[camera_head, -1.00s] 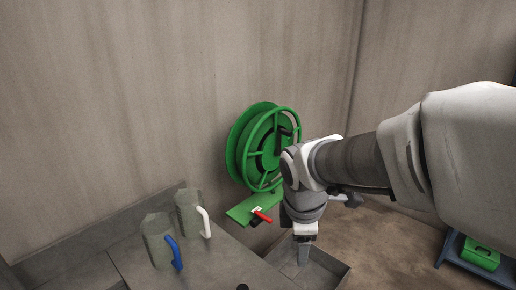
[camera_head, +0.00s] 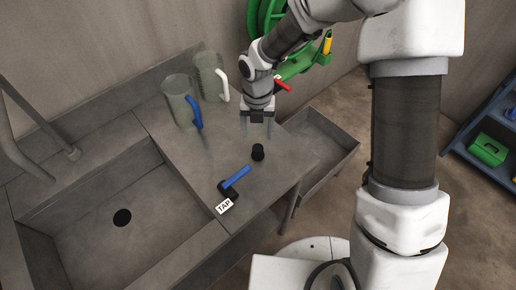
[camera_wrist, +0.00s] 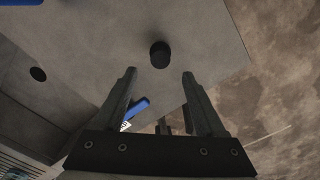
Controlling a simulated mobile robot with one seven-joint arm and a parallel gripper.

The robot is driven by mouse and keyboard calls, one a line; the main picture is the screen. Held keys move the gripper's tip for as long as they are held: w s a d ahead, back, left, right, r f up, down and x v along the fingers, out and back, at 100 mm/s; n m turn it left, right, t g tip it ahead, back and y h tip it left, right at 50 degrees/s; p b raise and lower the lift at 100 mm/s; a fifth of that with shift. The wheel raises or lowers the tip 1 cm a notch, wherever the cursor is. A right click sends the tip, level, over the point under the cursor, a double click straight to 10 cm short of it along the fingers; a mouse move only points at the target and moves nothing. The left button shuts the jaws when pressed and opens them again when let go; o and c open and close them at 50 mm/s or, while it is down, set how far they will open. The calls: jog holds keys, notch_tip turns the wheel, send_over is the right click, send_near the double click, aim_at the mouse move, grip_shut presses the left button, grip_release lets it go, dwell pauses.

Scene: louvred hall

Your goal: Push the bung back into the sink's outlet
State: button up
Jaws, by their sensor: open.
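The black bung (camera_head: 258,152) stands on the grey draining board to the right of the sink; it also shows in the wrist view (camera_wrist: 160,54), ahead of the fingertips and roughly between their lines. The sink (camera_head: 83,221) is a grey basin at the lower left, and its outlet (camera_head: 122,217) is a dark open round hole in the floor. The outlet also shows at the left of the wrist view (camera_wrist: 38,74). My gripper (camera_head: 257,133) is open and empty, pointing down over the board just behind the bung, with a visible gap to it. The wrist view shows its spread fingers (camera_wrist: 160,74).
A blue-handled tap lever (camera_head: 236,178) with a TAP label lies between bung and sink. Two jugs, blue-handled (camera_head: 180,101) and white-handled (camera_head: 209,76), stand at the back of the board. A grey trough (camera_head: 333,146) is at right; a green hose reel (camera_head: 266,18) is behind.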

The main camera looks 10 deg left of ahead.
aim_at(258, 148)
notch_tip(258, 148, down, 10)
jog(key=b, duration=0.7)
jog(key=shift+r, duration=0.2)
jog(key=shift+r+p, duration=0.1)
jog(key=shift+p, duration=0.2)
jog(key=shift+c, duration=0.3)
grip_shut()
dwell(0.8)
